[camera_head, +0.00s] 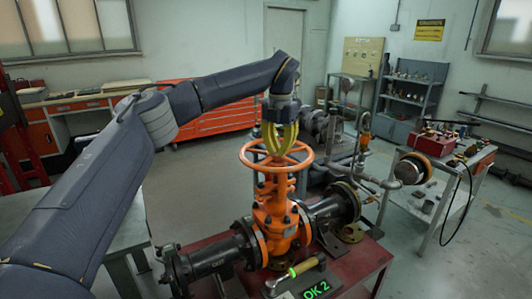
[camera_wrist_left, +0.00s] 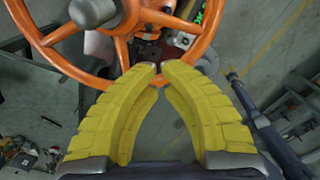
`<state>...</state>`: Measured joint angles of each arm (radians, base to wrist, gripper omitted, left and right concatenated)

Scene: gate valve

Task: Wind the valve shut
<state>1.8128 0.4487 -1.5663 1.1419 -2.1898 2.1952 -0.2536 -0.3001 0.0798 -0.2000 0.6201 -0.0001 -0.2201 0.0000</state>
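The gate valve (camera_head: 277,218) is orange and stands upright between black flanged pipes on a dark red table. Its orange handwheel (camera_head: 248,162) lies roughly level on top. In the left wrist view the handwheel (camera_wrist_left: 60,66) fills the upper left, with its rounded grey hub (camera_wrist_left: 92,12) at the top. My left gripper (camera_head: 283,153) points down at the wheel with its yellow fingers. In the wrist view its fingertips (camera_wrist_left: 159,69) nearly meet and overlap the rim. Whether they grip it is unclear.
A tool with a yellow-green handle (camera_head: 304,268) lies at the front of the red table (camera_head: 369,258), near green lettering (camera_head: 317,291). A cart with a red box (camera_head: 434,141) stands to the right. Orange drawers (camera_head: 214,117) are behind. Open floor lies beyond the table on the right.

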